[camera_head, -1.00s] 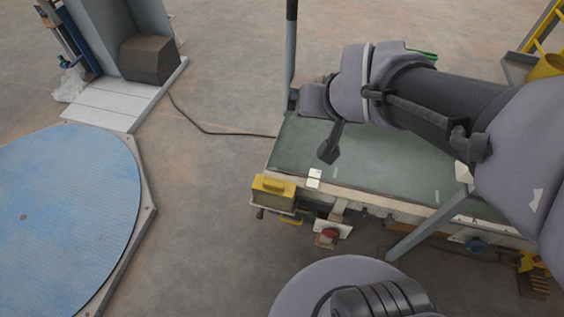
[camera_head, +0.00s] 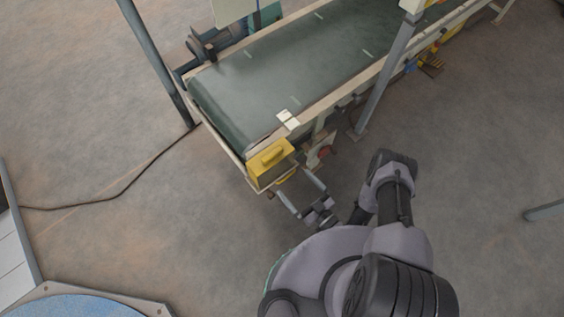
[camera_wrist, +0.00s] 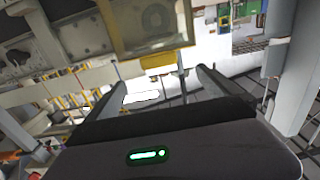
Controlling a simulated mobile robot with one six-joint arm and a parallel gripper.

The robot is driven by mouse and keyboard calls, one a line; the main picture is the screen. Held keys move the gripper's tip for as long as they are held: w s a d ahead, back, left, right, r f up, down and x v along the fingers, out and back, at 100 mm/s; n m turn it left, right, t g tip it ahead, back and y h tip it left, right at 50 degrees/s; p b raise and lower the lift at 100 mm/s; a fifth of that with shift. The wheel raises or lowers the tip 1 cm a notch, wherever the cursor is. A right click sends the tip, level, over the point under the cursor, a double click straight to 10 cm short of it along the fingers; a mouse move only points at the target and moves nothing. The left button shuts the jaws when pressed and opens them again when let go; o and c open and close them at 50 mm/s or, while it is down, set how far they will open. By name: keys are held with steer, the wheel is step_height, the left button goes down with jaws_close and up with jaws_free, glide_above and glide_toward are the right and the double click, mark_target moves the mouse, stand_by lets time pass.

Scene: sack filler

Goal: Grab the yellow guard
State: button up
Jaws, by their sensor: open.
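The yellow guard (camera_head: 271,162) is a box-like cover with a raised handle on top. It sits at the near left corner of the conveyor (camera_head: 245,95). In the wrist view the yellow guard (camera_wrist: 150,28) shows at top centre, with a yellow bar at its lower edge. My gripper (camera_head: 292,181) is open, just below and right of the guard in the head view. In the wrist view my gripper's fingers (camera_wrist: 160,79) are spread with nothing between them, and the guard lies beyond the tips. I cannot tell whether they touch it.
A grey post (camera_head: 385,75) stands at the conveyor's near side, and another post (camera_head: 155,60) stands at its left end. A red knob (camera_head: 325,152) is right of the guard. A black cable crosses the floor at left. The floor at right is mostly clear.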

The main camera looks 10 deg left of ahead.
mark_target(270, 152)
steer(key=p+x, duration=0.2)
steer(key=x, duration=1)
steer(key=shift+r+p, duration=0.1)
steer(key=shift+p, duration=0.2)
steer(key=b+x, duration=0.3)
steer(key=x, duration=0.2)
steer(key=shift+w+r, duration=0.1)
steer(key=shift+w, duration=0.05)
steer(key=shift+w+r, duration=0.1)
steer(key=shift+r, duration=0.05)
steer(key=c, duration=1.8)
